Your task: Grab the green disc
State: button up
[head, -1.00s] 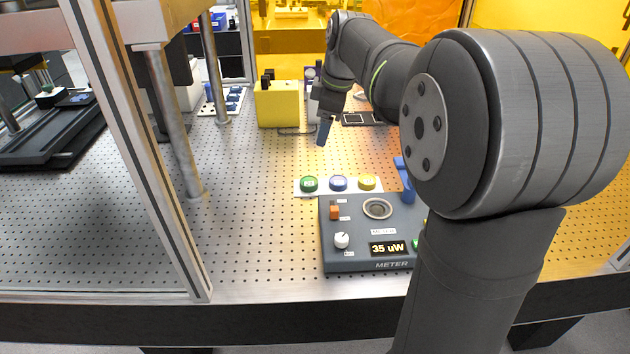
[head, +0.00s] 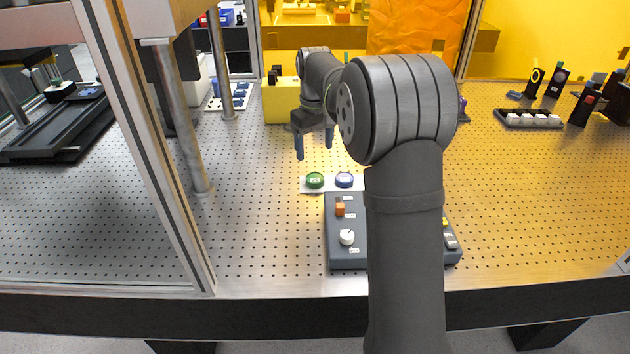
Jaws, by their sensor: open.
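The green disc (head: 314,180) lies at the left end of a white strip (head: 305,189) on the perforated table. A blue disc (head: 344,180) lies on the same strip, just right of the green one. My gripper (head: 314,150) is above and behind the green disc, pointing down, with its two blue fingers apart and nothing between them. The fingertips are clear of the disc. My arm hides the right part of the strip.
A dark meter box (head: 344,258) with an orange switch (head: 340,209) and white knob (head: 347,237) stands in front of the strip, partly hidden by my arm. A yellow block (head: 282,103) stands behind. A metal post (head: 190,130) rises at left. The table between post and strip is clear.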

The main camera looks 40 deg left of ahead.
aim_at(315, 177)
jog(key=f, duration=1)
jog(key=shift+w+a, duration=0.2)
jog(key=c, duration=1.1)
